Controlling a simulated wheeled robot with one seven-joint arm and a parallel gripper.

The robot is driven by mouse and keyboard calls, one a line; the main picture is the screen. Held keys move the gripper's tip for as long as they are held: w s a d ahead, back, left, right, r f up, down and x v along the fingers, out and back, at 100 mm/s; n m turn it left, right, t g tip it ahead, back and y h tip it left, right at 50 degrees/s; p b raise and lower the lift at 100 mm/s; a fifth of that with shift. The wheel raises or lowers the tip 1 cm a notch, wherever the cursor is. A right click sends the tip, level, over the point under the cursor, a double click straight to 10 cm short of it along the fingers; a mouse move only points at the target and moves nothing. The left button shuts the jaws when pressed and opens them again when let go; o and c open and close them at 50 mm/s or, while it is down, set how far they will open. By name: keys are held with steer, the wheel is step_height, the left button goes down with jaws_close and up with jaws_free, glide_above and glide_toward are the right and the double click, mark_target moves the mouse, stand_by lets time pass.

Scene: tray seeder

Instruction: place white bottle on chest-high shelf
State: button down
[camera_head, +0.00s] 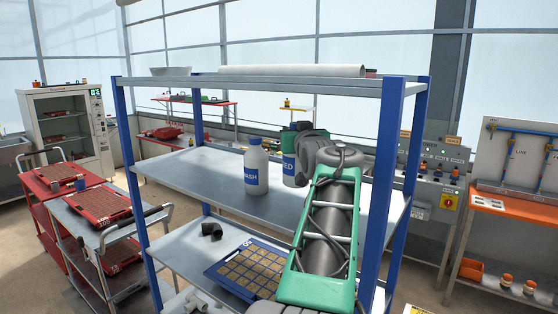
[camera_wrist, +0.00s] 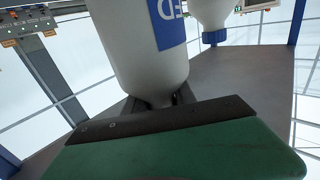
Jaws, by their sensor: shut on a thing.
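A white bottle with a blue label ending in "ED" (camera_head: 289,171) is at the middle shelf board (camera_head: 180,178) of the blue-posted rack. My gripper (camera_wrist: 157,101) is shut on its neck, as the wrist view shows, where the bottle (camera_wrist: 135,45) appears upside down. The bottle is upright in the head view, its base at or just above the board; I cannot tell whether it touches. My arm hides its right side and top. A second white bottle labelled "WASH" (camera_head: 257,172) stands just left of it, apart; its blue cap shows in the wrist view (camera_wrist: 215,37).
The top shelf (camera_head: 270,83) carries a white roll (camera_head: 293,71). Below, the lower shelf holds a seed tray (camera_head: 247,266) and a black pipe elbow (camera_head: 211,230). Blue posts (camera_head: 388,165) stand close to my arm. The middle board is clear at left.

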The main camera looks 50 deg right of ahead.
steer(key=shift+f, duration=2.7)
steer(key=c, duration=1.5)
jaws_free()
steer(key=shift+f, duration=0.2)
steer(key=o, duration=0.5)
steer(key=shift+r, duration=0.1)
steer(key=shift+r+p, duration=0.25)
steer(key=shift+p, duration=0.3)
steer(key=b+v, duration=0.4)
steer(key=v, duration=0.8)
steer(key=shift+f+b, duration=0.15)
steer(key=shift+b, duration=0.25)
steer(key=shift+w+a, duration=0.1)
